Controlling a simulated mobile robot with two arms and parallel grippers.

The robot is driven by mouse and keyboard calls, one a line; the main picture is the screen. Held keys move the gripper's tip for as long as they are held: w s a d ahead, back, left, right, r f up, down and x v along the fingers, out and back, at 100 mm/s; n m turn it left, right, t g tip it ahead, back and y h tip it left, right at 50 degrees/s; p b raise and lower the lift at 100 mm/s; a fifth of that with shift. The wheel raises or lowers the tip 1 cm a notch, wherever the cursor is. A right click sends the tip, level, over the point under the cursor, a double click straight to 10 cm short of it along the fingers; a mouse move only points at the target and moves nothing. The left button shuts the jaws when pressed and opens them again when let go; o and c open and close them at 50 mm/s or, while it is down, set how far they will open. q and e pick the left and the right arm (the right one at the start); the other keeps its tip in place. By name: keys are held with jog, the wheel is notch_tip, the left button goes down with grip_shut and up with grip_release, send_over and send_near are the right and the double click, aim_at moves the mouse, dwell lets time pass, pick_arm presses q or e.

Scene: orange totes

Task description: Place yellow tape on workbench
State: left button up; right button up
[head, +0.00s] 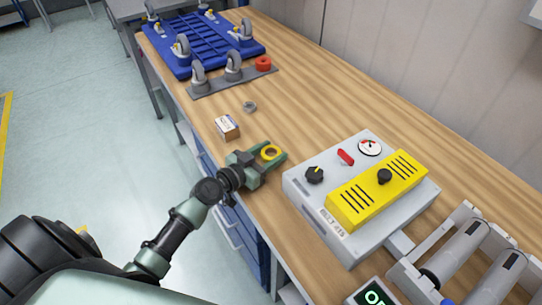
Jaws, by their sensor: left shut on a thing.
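The yellow tape (270,152) is a small ring between the fingers of my left gripper (271,156). The left gripper is shut on it, low over the front part of the wooden workbench (330,105). I cannot tell whether the tape touches the bench top. My right gripper is not in view.
A small box (227,127) stands just behind the gripper, with a grey nut-like part (249,106) beyond it. A grey and yellow control box (360,190) is to the right. A red roll (263,63) and a blue caster platform (203,40) lie farther back. The bench's middle is clear.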

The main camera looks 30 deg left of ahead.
pick_arm(q)
jog(key=shift+f, duration=0.1)
jog(key=shift+f, duration=0.15)
jog(key=o, duration=1.3)
jog(key=shift+o, duration=0.2)
jog(key=shift+r, duration=0.2)
jog(key=b+v, duration=0.1)
jog(key=v, duration=0.4)
jog(key=b+v, duration=0.2)
jog(key=v, duration=0.3)
jog(key=shift+s+f, duration=0.2)
jog(key=shift+s, duration=0.05)
jog(key=shift+s+a+r, duration=0.1)
jog(key=shift+s+r, duration=0.05)
jog(key=shift+s, duration=0.2)
jog(key=shift+s+a+r, duration=0.15)
jog(key=shift+s+r, duration=0.05)
jog(key=shift+s, duration=0.2)
